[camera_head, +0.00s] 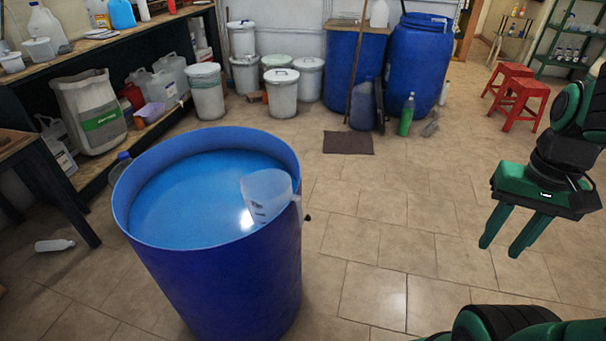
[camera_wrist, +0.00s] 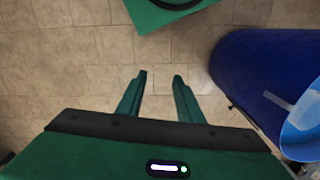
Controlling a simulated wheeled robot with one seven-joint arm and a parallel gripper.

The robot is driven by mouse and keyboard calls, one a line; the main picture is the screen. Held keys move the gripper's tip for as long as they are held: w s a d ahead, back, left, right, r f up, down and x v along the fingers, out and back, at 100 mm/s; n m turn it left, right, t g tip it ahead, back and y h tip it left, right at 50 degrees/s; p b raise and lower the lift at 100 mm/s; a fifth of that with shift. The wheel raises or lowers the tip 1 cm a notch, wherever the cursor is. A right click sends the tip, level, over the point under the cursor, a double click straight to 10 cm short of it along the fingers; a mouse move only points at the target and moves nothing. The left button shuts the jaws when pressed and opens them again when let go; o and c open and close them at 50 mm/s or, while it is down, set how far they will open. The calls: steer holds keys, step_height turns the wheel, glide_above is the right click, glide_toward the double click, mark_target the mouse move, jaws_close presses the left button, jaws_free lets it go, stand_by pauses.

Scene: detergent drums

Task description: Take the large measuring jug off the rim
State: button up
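A translucent measuring jug (camera_head: 266,197) with dark markings hangs inside the right rim of the large blue drum (camera_head: 215,270). Its pale handle shows over the rim, on the drum's outer right side. The drum holds blue liquid. My gripper (camera_head: 504,246) is to the right of the drum, well apart from the jug, fingers pointing down. In the wrist view my gripper (camera_wrist: 160,78) has its two fingers apart with only floor tiles between them. The drum (camera_wrist: 255,75) shows there at the right, with a pale strip, perhaps the jug's handle, near its rim.
A shelf bench with bottles and a grey-white container (camera_head: 92,112) stands at the left. White buckets (camera_head: 282,95) and two blue barrels (camera_head: 418,70) line the back. Red stools (camera_head: 522,100) stand at the right. A dark mat (camera_head: 348,142) lies on the floor. Tiles right of the drum are clear.

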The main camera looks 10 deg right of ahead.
steer(key=shift+d, duration=0.1)
steer(key=n+t+y, duration=0.8)
steer(key=n+t, duration=0.3)
steer(key=n, duration=0.3)
glide_toward(277, 173)
steer(key=x, duration=0.7)
steer(key=shift+w, duration=0.3)
